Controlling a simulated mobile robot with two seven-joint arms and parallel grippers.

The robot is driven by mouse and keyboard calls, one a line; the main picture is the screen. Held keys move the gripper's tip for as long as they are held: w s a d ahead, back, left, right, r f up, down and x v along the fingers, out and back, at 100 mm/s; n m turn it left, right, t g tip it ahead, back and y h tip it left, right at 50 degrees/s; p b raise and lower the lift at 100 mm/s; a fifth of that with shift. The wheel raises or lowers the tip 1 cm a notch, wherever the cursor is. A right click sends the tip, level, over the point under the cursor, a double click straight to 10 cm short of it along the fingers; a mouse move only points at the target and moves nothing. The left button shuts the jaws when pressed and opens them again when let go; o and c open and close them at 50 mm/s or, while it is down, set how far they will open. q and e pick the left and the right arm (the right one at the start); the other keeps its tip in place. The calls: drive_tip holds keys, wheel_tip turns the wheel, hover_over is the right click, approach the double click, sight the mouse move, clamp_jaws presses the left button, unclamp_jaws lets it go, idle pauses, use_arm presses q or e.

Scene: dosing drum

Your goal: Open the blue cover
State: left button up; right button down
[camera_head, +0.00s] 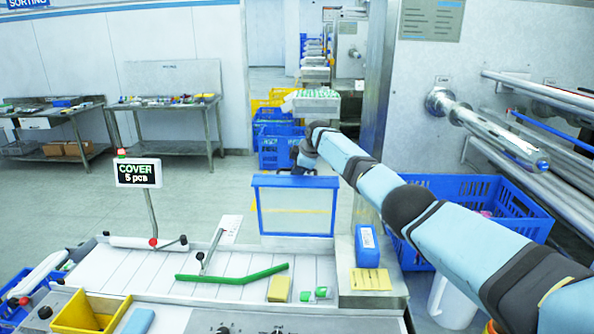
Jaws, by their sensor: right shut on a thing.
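The blue cover (295,181) is a rectangular blue frame with a clear panel, standing roughly upright at the far side of the work table. My right gripper (304,170) is at the cover's top edge, right of its middle, and is shut on it. The fingertips are small and partly hidden behind the top bar. My right arm reaches in from the lower right. My left gripper is not in view.
A "COVER 5 pcs" sign (138,173) stands left. A blue crate (475,195) stands right. Open floor lies behind.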

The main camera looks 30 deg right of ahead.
drive_tip(key=shift+f, duration=0.1)
drive_tip(key=c, duration=1.2)
unclamp_jaws()
drive_tip(key=b+v, duration=0.2)
drive_tip(key=v, duration=1.2)
drive_tip(key=shift+f, duration=0.1)
